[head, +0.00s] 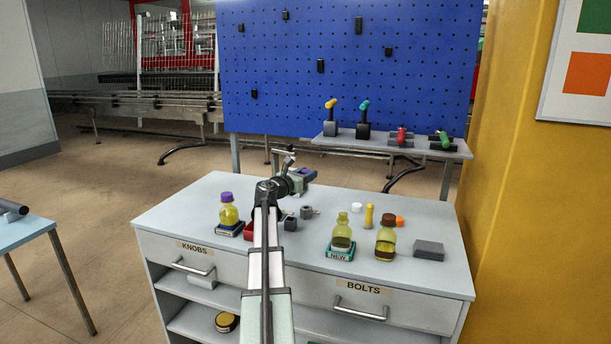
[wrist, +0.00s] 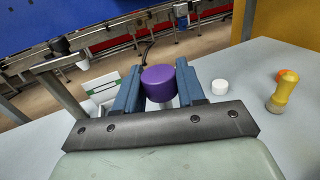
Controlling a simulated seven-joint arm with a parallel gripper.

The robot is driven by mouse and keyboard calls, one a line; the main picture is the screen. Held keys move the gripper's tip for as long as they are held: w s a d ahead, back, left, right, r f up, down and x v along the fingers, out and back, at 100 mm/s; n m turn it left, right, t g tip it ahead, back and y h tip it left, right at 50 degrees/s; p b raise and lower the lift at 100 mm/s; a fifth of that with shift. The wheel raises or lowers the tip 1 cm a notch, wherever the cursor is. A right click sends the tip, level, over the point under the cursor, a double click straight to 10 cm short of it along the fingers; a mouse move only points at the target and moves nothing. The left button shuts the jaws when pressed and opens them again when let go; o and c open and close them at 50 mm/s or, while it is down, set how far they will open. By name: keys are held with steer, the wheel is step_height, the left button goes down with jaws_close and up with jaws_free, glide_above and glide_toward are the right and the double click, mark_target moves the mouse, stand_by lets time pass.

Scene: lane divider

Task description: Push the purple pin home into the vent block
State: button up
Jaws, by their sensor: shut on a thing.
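My gripper (head: 305,177) is above the back part of the grey cabinet top, its blue fingers shut on the purple pin. In the wrist view the purple pin (wrist: 158,82) shows as a round purple head between the two fingers (wrist: 158,92), with a pale part just below it. I cannot tell which thing is the vent block; small dark grey blocks (head: 290,223) stand on the top below my gripper, partly hidden by my arm.
On the cabinet top (head: 190,207) stand a purple-capped bottle (head: 229,214) at left, a yellow-green bottle (head: 342,235), a brown-capped bottle (head: 386,240), a yellow peg (head: 369,216), a white disc (head: 356,207) and a grey block (head: 429,249). A shelf (head: 400,146) stands behind.

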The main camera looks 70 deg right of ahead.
steer(key=shift+f, duration=2.85)
steer(key=shift+f, duration=1.5)
steer(key=shift+r, duration=0.1)
steer(key=shift+r, duration=0.8)
steer(key=shift+r+m, duration=0.15)
steer(key=shift+m, duration=0.15)
stand_by(0.9)
steer(key=shift+f, duration=1)
steer(key=o, duration=1.1)
